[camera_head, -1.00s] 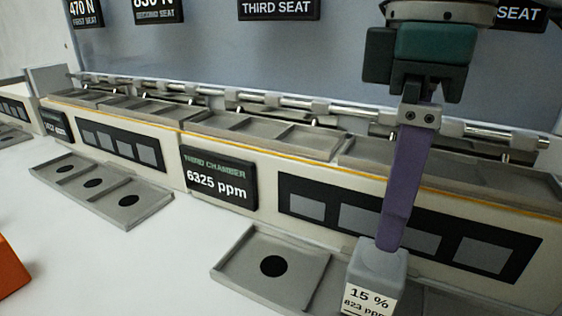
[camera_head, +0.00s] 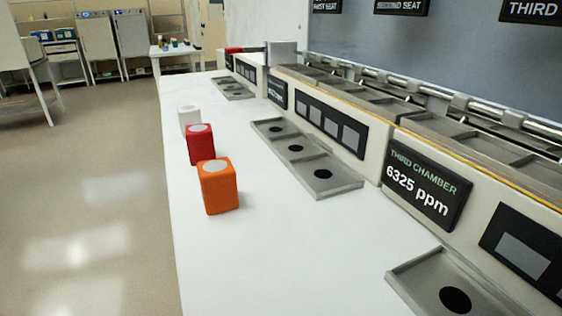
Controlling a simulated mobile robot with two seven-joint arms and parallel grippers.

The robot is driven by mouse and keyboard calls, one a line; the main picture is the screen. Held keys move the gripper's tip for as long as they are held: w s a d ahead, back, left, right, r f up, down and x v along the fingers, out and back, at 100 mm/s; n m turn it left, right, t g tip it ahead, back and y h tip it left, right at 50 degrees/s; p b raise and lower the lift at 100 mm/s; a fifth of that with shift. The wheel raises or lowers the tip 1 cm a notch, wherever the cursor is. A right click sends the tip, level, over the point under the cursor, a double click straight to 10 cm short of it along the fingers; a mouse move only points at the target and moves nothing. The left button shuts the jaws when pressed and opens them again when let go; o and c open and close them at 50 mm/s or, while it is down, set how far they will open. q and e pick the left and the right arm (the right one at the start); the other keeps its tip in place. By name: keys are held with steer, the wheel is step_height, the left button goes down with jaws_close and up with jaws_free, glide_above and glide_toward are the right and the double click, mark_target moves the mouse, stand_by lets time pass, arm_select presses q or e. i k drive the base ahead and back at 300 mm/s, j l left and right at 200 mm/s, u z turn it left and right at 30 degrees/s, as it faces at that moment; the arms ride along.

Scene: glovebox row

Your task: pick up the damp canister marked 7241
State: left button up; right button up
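Three block-shaped canisters stand in a row on the white bench (camera_head: 270,260). The nearest is orange (camera_head: 218,187) with a grey round top. Behind it is a red canister (camera_head: 201,145) with a pale round top. Farthest is a white canister (camera_head: 189,118). I can read no number 7241 on any of them. Neither of my grippers is in view now.
A grey tray with several dark round spots (camera_head: 335,188) lies right of the canisters, and another tray (camera_head: 408,283) is at the lower right. The chamber row with a "THIRD CHAMBER 6325 ppm" sign (camera_head: 426,186) borders the bench. Open floor (camera_head: 90,200) lies left.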

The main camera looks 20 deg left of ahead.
mark_target(217, 179)
steer(key=i+j+u, duration=0.1)
steer(key=u, duration=0.35)
steer(key=i+u, duration=0.2)
steer(key=u, duration=0.25)
steer(key=i+u, duration=0.15)
steer(key=u, duration=0.3)
steer(key=i+u, duration=0.15)
steer(key=u, duration=0.3)
